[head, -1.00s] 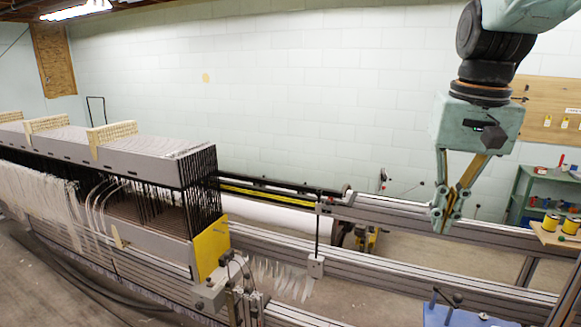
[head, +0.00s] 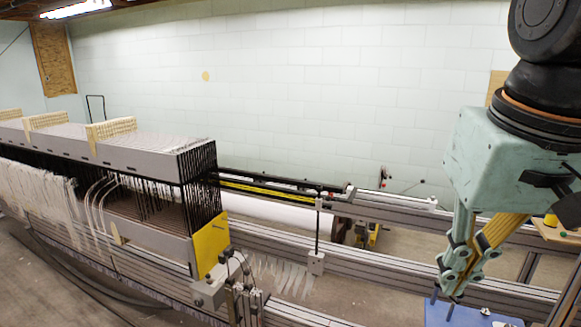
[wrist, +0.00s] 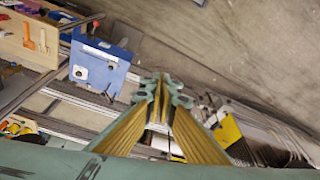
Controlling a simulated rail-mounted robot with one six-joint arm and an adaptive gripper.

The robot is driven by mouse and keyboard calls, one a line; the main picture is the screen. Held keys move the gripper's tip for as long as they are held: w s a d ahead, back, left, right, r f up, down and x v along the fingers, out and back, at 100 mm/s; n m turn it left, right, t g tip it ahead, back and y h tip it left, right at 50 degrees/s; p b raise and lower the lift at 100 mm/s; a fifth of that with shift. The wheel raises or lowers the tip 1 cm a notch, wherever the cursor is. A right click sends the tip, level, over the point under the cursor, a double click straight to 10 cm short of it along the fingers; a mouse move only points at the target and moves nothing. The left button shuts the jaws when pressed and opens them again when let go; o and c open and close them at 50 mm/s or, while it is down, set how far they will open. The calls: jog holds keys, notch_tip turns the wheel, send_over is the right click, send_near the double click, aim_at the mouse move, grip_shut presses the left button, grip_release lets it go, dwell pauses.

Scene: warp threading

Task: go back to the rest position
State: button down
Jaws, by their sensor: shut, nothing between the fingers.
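My gripper (head: 452,287) hangs at the right side of the head view, pointing down, with its fingertips together and nothing between them. In the wrist view my gripper (wrist: 160,80) also shows its fingers meeting at the tips. In the head view the fingertips appear just above a blue block (head: 470,316) at the bottom right edge. The blue block also shows in the wrist view (wrist: 98,66), apart from the fingers. I cannot tell the exact height of the fingertips above it.
The loom frame (head: 150,152) with dark heddles and a yellow end plate (head: 211,245) stands at the left. Grey rails (head: 400,262) run across to the right. A wooden board with tools (wrist: 30,38) shows in the wrist view. The pale wall (head: 330,90) behind is clear.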

jog(key=s+a+f, duration=0.1)
jog(key=s+f, duration=0.1)
jog(key=s, duration=0.2)
jog(key=s+a+f+n+t+b, duration=0.1)
jog(key=s+f, duration=0.1)
jog(key=s, duration=0.3)
jog(key=shift+f, duration=0.25)
jog(key=shift+f, duration=0.15)
dwell(0.4)
notch_tip(320, 180, down, 13)
jog(key=b, duration=1.3)
jog(key=shift+s, duration=0.1)
